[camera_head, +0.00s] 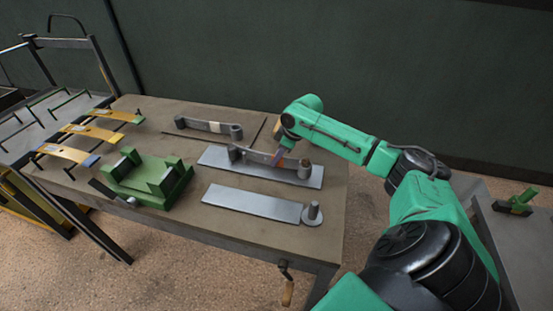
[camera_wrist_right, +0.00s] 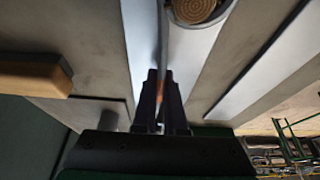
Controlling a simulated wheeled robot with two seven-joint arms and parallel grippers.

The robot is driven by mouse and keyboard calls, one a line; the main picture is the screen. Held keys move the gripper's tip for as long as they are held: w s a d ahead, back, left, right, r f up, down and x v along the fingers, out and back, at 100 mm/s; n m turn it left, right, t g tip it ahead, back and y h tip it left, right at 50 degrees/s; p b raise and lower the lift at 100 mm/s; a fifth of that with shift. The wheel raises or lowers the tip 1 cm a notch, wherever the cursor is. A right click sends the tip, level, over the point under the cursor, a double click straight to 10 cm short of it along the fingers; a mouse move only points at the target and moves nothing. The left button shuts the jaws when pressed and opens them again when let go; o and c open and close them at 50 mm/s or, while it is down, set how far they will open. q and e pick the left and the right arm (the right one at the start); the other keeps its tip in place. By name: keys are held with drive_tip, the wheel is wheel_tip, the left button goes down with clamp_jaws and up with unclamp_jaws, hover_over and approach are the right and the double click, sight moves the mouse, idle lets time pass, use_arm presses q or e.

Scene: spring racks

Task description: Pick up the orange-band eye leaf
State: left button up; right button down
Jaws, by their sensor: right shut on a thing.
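The orange-band eye leaf (camera_head: 256,156) is a grey strip standing on edge, with a rolled eye at each end, over the middle grey plate (camera_head: 222,161). My right gripper (camera_head: 280,156) is shut on it near its middle. In the right wrist view, the leaf (camera_wrist_right: 164,35) runs between the closed fingers (camera_wrist_right: 162,95), with a bit of orange between them. A brown-filled eye (camera_wrist_right: 200,8) shows at the top. Whether the leaf touches the plate cannot be told. My left gripper is not in view.
A similar leaf with a pale band (camera_head: 207,126) lies behind. A green fixture (camera_head: 148,180) stands at left, before a rack with several yellow leaves (camera_head: 92,132). Another bench (camera_head: 515,240) is at right.

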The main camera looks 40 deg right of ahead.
idle(0.3)
drive_tip(key=shift+w+d+r, duration=0.1)
drive_tip(key=shift+r, duration=0.1)
drive_tip(key=shift+r, duration=0.25)
wheel_tip(320, 180, up, 27)
drive_tip(key=p, duration=0.8)
drive_tip(key=shift+r, duration=0.15)
idle(0.3)
